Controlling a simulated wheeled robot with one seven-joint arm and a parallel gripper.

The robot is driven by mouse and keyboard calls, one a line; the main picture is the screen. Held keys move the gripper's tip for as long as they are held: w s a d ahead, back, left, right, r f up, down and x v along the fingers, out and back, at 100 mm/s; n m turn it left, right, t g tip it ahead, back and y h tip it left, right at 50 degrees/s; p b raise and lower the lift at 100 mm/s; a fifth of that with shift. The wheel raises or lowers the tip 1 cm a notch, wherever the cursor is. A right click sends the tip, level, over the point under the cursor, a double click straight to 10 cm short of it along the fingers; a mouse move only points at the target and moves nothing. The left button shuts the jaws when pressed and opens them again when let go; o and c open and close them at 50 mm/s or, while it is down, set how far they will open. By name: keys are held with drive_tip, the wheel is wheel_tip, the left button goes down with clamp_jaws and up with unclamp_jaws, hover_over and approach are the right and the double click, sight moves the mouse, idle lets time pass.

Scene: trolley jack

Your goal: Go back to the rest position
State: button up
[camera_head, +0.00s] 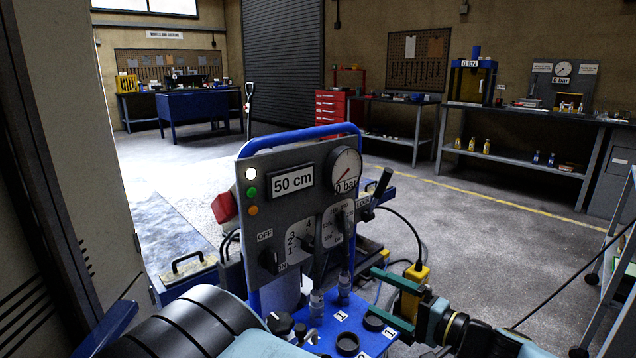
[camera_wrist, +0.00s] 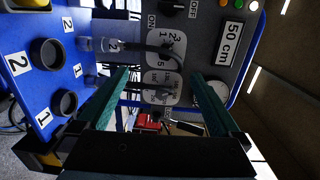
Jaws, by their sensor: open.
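My gripper (camera_head: 369,290) is at the lower right of the head view, its two green fingers apart with nothing between them. It is in front of the lower right side of a grey control panel (camera_head: 292,226). In the wrist view, the open fingers (camera_wrist: 160,74) point toward the panel face (camera_wrist: 204,40), which appears turned sideways. The panel carries a "50 cm" display, a gauge (camera_head: 343,168) marked 0 bar, selector knobs and three small lamps. Hose couplings (camera_head: 343,290) hang below it. I cannot tell whether a finger touches anything.
A blue unit with numbered black sockets (camera_head: 347,343) lies close below my gripper. A yellow box (camera_head: 411,290) on a black cable is just behind it. A shelf trolley (camera_head: 617,290) stands at the right edge. Benches (camera_head: 530,116) line the back; the grey floor between is mostly open.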

drive_tip(key=s+a+f+n+g+h+p, duration=0.1)
drive_tip(key=s+a+f+n+g+h, duration=0.15)
drive_tip(key=a+g, duration=0.45)
drive_tip(key=s+a+f+n+g+h+p, duration=0.1)
drive_tip(key=a+f+n+g+h, duration=0.15)
drive_tip(key=a+g, duration=0.45)
drive_tip(key=w+a+r+n+t+h, duration=0.1)
drive_tip(key=r+h, duration=0.1)
drive_tip(key=r, duration=0.3)
drive_tip(key=w+a+r+n+t+h+p, duration=0.1)
drive_tip(key=a+r+h, duration=0.1)
drive_tip(key=r, duration=0.4)
drive_tip(key=w+a+r+t+h+p, duration=0.1)
drive_tip(key=w+a+r+h, duration=0.1)
drive_tip(key=r, duration=0.4)
drive_tip(key=shift+n+t+h, duration=0.3)
drive_tip(key=shift+n+h, duration=0.1)
drive_tip(key=shift+h, duration=0.5)
drive_tip(key=shift+w+a, duration=0.1)
